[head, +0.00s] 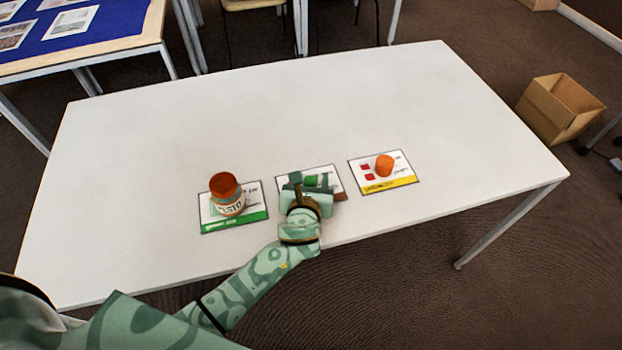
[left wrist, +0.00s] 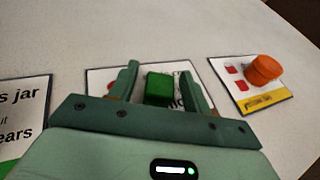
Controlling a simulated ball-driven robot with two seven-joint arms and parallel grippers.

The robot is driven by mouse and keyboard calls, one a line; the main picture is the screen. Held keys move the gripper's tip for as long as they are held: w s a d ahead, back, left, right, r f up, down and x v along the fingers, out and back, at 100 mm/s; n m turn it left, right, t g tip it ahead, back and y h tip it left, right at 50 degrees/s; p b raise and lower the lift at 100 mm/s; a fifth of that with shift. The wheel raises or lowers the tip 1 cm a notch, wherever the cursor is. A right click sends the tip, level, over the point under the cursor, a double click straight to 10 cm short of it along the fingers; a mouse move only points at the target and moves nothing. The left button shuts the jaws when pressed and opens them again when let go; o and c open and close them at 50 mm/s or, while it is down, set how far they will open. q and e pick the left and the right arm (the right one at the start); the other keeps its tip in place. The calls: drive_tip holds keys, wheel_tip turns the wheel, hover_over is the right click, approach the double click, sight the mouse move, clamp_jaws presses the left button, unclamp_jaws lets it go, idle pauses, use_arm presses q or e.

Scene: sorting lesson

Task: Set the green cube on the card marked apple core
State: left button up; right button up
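The green cube (head: 311,180) is over the middle card (head: 320,169), which has a brown strip; most of the card's print is hidden, so I cannot read it as apple core. My left gripper (head: 309,184) reaches over this card. In the left wrist view the green cube (left wrist: 158,88) is between the two fingers, with a narrow gap on each side, so the gripper is open around it. The cube looks to rest on the card (left wrist: 98,75), though its underside is hidden. My right gripper is not in view.
A jar (head: 227,200) with a rust-coloured lid stands on the green-striped left card (head: 258,205). An orange object (head: 384,165) sits on the yellow-striped right card (head: 403,172). The rest of the white table (head: 230,125) is clear. A cardboard box (head: 560,108) is on the floor at right.

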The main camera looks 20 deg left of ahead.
use_arm(q)
drive_tip(key=shift+s+r, duration=0.15)
drive_tip(key=shift+r, duration=0.1)
drive_tip(key=p+v, duration=0.4)
drive_tip(key=v, duration=0.7)
drive_tip(key=shift+s, duration=0.1)
drive_tip(key=shift+s+r, duration=0.1)
drive_tip(key=shift+s, duration=0.15)
